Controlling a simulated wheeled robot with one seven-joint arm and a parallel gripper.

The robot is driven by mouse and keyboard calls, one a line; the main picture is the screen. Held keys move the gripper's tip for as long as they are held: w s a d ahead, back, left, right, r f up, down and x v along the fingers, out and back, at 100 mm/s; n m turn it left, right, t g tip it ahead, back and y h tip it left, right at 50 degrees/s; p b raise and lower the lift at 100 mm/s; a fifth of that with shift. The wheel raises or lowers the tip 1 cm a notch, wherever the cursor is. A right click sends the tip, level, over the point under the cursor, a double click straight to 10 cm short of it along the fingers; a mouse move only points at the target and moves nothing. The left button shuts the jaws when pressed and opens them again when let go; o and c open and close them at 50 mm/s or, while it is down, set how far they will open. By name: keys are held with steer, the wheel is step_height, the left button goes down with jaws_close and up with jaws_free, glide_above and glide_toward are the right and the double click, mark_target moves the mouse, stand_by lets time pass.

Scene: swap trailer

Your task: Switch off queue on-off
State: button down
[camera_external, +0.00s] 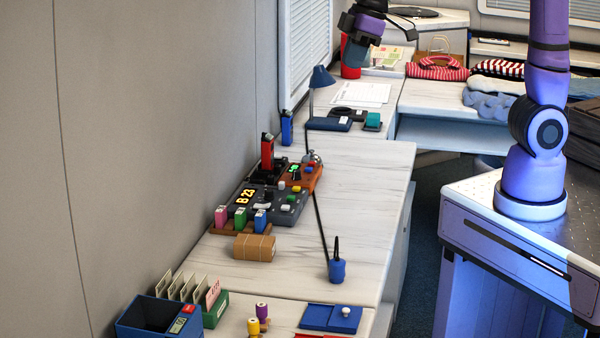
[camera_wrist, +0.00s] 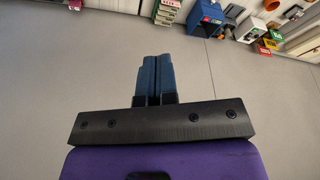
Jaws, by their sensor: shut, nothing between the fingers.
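The queue unit is a dark grey box (camera_external: 268,203) on the white counter in the external view. Its lit display (camera_external: 244,196) reads "B 23", and small knobs and coloured buttons sit on its top. Which of these is the on-off switch is too small to tell. My gripper (camera_external: 354,54) is high at the back of the counter, well apart from the box. In the wrist view its two blue fingers (camera_wrist: 156,62) are together, with nothing between them.
An orange box (camera_external: 307,180) with a bell adjoins the queue unit. Pink, green and blue stampers (camera_external: 240,220) stand in front. A blue desk lamp (camera_external: 320,78) rises behind. A blue bin (camera_external: 150,316) is at the near end. The counter's right side is mostly clear.

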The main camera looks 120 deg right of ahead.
steer(key=w+d+f+m+g, duration=0.1)
steer(key=w+d+f, duration=0.15)
steer(key=d, duration=0.45)
steer(key=w+d+f+m, duration=0.1)
steer(key=w+d+f, duration=0.1)
steer(key=d+f, duration=0.3)
steer(key=m+g, duration=0.1)
steer(key=m, duration=0.2)
glide_above(267, 204)
step_height(267, 204, down, 25)
steer(key=shift+f, duration=0.15)
steer(key=f, duration=1.2)
steer(key=shift+w+d+f, duration=0.1)
steer(key=shift+w+d, duration=0.1)
steer(key=shift+d, duration=0.05)
steer(key=shift+s+a+f, duration=0.15)
steer(key=shift+a+f, duration=0.05)
steer(key=shift+f, duration=0.55)
